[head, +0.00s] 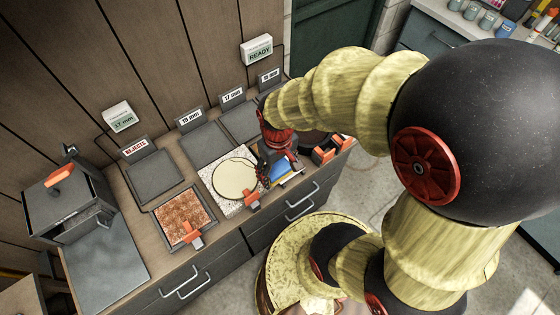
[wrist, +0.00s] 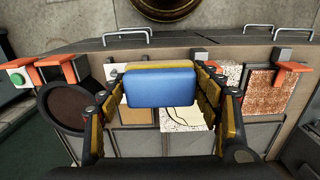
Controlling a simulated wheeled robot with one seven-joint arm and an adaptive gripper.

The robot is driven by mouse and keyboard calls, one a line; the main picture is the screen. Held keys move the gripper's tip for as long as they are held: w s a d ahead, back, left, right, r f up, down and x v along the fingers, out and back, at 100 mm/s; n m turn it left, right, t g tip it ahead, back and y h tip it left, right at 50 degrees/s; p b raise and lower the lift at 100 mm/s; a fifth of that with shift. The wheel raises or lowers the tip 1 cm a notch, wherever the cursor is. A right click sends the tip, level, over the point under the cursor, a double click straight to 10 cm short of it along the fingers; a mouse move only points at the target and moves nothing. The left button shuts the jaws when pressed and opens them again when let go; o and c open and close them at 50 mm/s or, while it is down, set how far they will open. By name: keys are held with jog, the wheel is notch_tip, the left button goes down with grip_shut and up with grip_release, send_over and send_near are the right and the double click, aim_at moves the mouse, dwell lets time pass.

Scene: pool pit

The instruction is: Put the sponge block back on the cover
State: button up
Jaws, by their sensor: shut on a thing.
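The sponge block (wrist: 162,86), blue with a yellow layer, is held between the fingers of my gripper (wrist: 160,92). In the head view the blue block (head: 282,172) shows just right of a pale round disc (head: 232,180). The disc lies on a white speckled square (head: 213,166) with an orange tab at its front. My gripper is shut on the block, above the counter; its exact height is unclear. Which piece is the cover I cannot tell for certain. The wrist view shows a white sheet (wrist: 197,121) with a curved outline partly hidden behind the block.
A dark round dish (wrist: 70,108) and orange holders (head: 324,154) stand right of my gripper in the head view. A reddish speckled tile (head: 183,216), grey plates (head: 153,178) and a dark box (head: 70,195) are left. Labelled signs line the back.

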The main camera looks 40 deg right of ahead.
jog(key=shift+s+f, duration=0.2)
jog(key=shift+s, duration=0.35)
jog(key=shift+w+d+f, duration=0.1)
jog(key=shift+d+f, duration=0.1)
jog(key=shift+d, duration=0.05)
jog(key=w+d+f+b, duration=0.1)
jog(key=w+d+f, duration=0.1)
jog(key=w+f, duration=0.1)
jog(key=w+d+f+b, duration=0.2)
jog(key=w+f, duration=0.1)
jog(key=w, duration=0.1)
jog(key=w+d+f+b, duration=0.2)
jog(key=w+d, duration=0.1)
jog(key=shift+w+f, duration=0.25)
jog(key=shift+f, duration=0.15)
jog(key=shift+w+f, duration=0.1)
jog(key=shift+f, duration=0.1)
jog(key=shift+w+d+f+b, duration=0.1)
jog(key=shift+f+b, duration=0.25)
jog(key=shift+f, duration=0.5)
jog(key=shift+w+d+f+b, duration=0.1)
jog(key=shift+f+b, duration=0.25)
jog(key=shift+f, duration=0.5)
